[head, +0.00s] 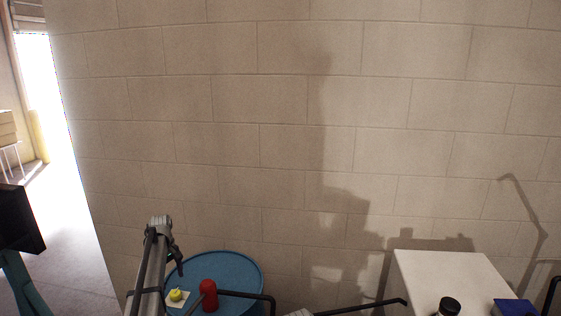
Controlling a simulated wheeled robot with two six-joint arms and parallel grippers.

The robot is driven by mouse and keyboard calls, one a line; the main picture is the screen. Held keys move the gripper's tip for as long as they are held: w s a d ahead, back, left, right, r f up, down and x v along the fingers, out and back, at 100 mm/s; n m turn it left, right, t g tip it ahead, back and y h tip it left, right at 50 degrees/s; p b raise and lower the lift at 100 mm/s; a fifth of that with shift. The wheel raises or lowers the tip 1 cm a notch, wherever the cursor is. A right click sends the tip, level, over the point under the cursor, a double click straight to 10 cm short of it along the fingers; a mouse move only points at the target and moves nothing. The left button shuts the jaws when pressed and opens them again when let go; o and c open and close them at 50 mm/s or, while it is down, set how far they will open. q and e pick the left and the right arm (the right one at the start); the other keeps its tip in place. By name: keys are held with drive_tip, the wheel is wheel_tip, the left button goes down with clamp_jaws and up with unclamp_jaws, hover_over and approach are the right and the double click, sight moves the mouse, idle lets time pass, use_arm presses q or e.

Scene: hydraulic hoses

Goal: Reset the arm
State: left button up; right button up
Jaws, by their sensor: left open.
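My left arm rises from the bottom edge in the head view, left of centre. My left gripper (179,265) hangs dark and small at its upper end, in front of the left rim of a blue round drum top (235,268). It is open, and I see nothing held in it. My right gripper is not in view.
On the drum are a red cylinder (209,294) and a yellow item (176,295). Black bent tubes (262,296) run along the bottom. At right stand a white-topped box (450,275), a black-capped item (449,306) and a blue object (514,307). A block wall (280,130) closes the back.

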sight(175, 292)
use_arm(q)
drive_tip(key=shift+r+p, duration=0.3)
drive_tip(key=shift+r, duration=0.35)
wheel_tip(175, 292, down, 9)
drive_tip(key=b, duration=0.8)
drive_tip(key=shift+r+b, duration=0.1)
drive_tip(key=shift+b, duration=0.25)
drive_tip(key=shift+r+m+p, duration=0.45)
drive_tip(key=shift+m, duration=0.05)
drive_tip(key=m, duration=0.7)
drive_tip(key=shift+m, duration=0.4)
drive_tip(key=m, duration=0.5)
drive_tip(key=shift+m, duration=1.6)
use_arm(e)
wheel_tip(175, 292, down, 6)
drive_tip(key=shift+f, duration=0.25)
use_arm(q)
drive_tip(key=shift+d+r, duration=0.1)
